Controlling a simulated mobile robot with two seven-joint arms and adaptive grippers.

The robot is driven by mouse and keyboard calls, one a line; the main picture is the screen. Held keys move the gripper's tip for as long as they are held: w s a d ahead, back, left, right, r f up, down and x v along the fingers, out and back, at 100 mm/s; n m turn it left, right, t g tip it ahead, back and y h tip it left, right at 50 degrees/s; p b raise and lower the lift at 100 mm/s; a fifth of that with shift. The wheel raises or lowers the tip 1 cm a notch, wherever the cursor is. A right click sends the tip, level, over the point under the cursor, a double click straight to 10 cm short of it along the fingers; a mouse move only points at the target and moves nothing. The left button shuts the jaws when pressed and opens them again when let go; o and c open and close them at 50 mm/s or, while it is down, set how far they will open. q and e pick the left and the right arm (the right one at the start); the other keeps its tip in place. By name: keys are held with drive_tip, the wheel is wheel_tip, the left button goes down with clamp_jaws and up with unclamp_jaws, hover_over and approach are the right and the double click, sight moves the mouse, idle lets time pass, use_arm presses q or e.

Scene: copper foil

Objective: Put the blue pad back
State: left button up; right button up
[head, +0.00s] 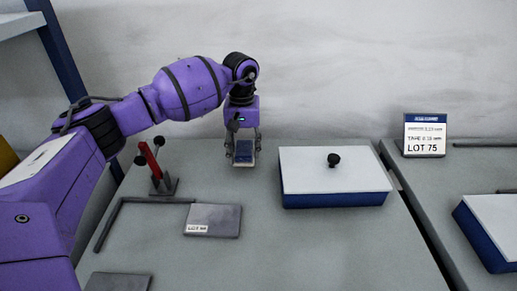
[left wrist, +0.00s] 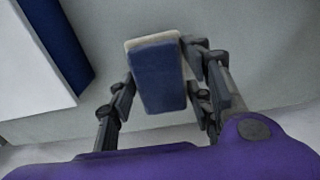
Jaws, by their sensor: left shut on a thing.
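The blue pad (left wrist: 159,78) is a small block with a blue face and a pale edge. My left gripper (head: 243,150) is shut on it, with a finger on each side in the left wrist view (left wrist: 160,92). In the head view the pad (head: 243,158) is between the fingertips, at or just above the table's far part; I cannot tell whether it touches the table. My right gripper is not in view.
A blue box with a white lid and black knob (head: 335,172) stands right of the gripper. A red lever clamp (head: 152,165), a dark angle bar (head: 122,205) and a grey labelled plate (head: 212,220) are at left. A LOT 75 sign (head: 425,135) stands on the right-hand table.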

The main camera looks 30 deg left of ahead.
sight(244, 147)
use_arm(q)
drive_tip(key=shift+w+a+f, duration=0.1)
drive_tip(key=shift+a+f, duration=0.05)
drive_tip(key=shift+f, duration=1.6)
drive_tip(key=shift+f, duration=0.15)
drive_tip(key=o, duration=1.2)
wheel_tip(244, 147, up, 12)
drive_tip(key=shift+r, duration=0.2)
